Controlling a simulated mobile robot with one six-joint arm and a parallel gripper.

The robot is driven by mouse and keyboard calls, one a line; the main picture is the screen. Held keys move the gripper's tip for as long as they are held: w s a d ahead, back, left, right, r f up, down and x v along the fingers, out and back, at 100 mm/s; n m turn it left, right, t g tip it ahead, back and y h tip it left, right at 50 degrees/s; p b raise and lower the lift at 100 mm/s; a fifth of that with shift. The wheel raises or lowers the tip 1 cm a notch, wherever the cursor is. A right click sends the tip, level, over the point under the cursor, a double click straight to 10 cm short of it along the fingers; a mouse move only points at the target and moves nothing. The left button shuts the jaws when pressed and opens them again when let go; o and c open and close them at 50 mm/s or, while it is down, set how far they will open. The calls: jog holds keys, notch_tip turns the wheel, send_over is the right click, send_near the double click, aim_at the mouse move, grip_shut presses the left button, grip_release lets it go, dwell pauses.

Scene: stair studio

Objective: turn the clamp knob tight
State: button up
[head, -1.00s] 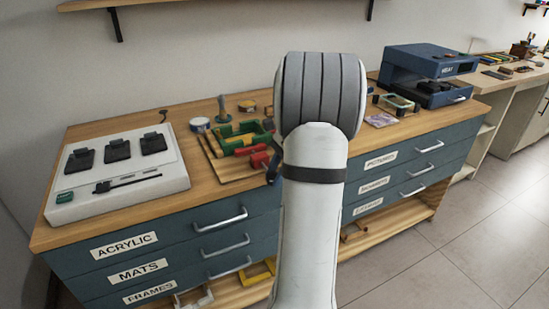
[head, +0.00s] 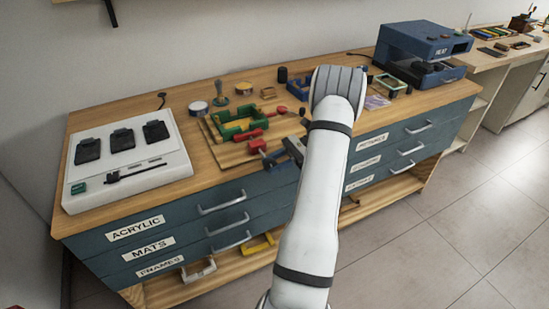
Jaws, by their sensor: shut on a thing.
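A green frame (head: 226,132) lies on a wooden board (head: 228,157) near the bench's front edge. Red clamp parts (head: 257,146) sit at the board's front right corner. My gripper (head: 279,157) is at that corner, to the right of the red parts, seen small and partly behind my arm. It is shut on the clamp knob, which is mostly hidden between the fingers. I cannot tell the knob's turn angle or how firmly the clamp presses.
A white console with dark pads (head: 170,172) stands at the bench's left. A blue heat press (head: 412,45) stands at the back right. Small tins (head: 198,108) and a blue tray (head: 299,90) lie behind the board. The floor (head: 420,255) in front is clear.

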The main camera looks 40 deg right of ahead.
jog(key=shift+s+a+f+y, duration=0.1)
jog(key=shift+s+f+y, duration=0.2)
jog(key=shift+y, duration=0.5)
jog(key=shift+w, duration=0.1)
jog(key=o, duration=0.6)
jog(key=shift+o, duration=0.7)
jog(key=shift+r, duration=0.1)
jog(key=shift+r, duration=0.1)
jog(key=p+v, duration=0.4)
jog(key=v, duration=0.4)
